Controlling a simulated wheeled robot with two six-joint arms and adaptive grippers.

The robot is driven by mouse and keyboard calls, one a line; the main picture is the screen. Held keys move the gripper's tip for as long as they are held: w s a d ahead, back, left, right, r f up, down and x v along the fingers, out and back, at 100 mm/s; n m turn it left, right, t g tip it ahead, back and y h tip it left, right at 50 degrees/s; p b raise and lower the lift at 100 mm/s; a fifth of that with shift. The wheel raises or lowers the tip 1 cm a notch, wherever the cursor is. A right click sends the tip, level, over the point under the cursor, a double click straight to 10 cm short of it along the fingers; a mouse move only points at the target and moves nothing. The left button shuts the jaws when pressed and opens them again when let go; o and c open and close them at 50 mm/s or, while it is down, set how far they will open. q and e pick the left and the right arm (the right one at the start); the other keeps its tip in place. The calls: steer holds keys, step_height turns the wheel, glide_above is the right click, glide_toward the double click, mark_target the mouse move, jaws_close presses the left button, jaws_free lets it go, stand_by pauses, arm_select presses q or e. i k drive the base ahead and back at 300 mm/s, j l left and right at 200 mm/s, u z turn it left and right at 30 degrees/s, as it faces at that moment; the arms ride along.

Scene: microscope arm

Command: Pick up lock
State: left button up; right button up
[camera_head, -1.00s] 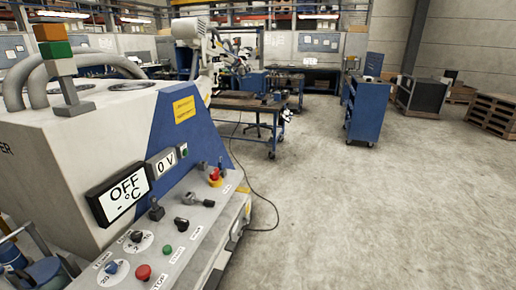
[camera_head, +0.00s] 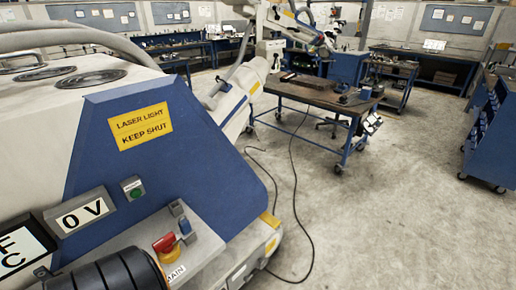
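On the grey control panel (camera_head: 205,245) of the large white and blue machine, a small blue piece (camera_head: 185,225) sits close behind a red and yellow main switch (camera_head: 166,243). It may be the lock, but it is too small to tell, and I cannot tell whether it touches the switch. A small grey-blue block (camera_head: 177,208) stands just behind it. Neither of my grippers can be made out. A black ribbed cylinder at the bottom left covers part of the panel; it may be part of my arm.
The machine's blue side (camera_head: 200,150) carries a yellow laser sign (camera_head: 140,127). A dark cable (camera_head: 293,190) runs over the floor right of the machine. A wheeled workbench (camera_head: 320,95) stands beyond, and a blue cabinet (camera_head: 490,135) at the right.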

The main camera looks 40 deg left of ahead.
mark_target(185, 225)
steer(key=i+u, duration=0.2)
steer(key=i, duration=0.35)
steer(key=i+u, duration=0.2)
steer(key=i, duration=0.35)
steer(key=i+l+u, duration=0.2)
steer(key=i, duration=0.4)
steer(key=i+l+u, duration=0.2)
steer(key=i, duration=0.35)
steer(key=u, duration=2.75)
